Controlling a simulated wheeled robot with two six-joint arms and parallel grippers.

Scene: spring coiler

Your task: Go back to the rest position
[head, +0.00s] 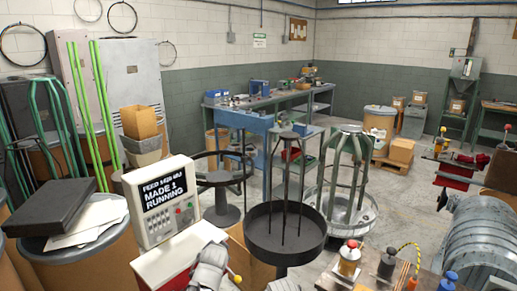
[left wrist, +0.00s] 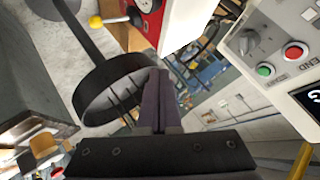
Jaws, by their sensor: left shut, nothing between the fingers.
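My left gripper (left wrist: 159,75) shows in the left wrist view, its two dark fingers shut together with nothing between them. In that view it stands in front of a black round pan (left wrist: 112,92) and beside the grey-white control box with its green and red buttons (left wrist: 278,60). I cannot tell whether it touches anything. In the head view a grey arm part of mine shows at the bottom, and the left fingers are hidden. The control box (head: 160,203) there reads "MADE 1" and "RUNNING". My right gripper is in neither view.
A black round pan (head: 262,240) on a stand is at the middle front, with a green-grey wire cage reel (head: 351,165) to its right. A large ribbed grey machine part (head: 478,240) fills the lower right. Open floor (head: 400,200) lies behind.

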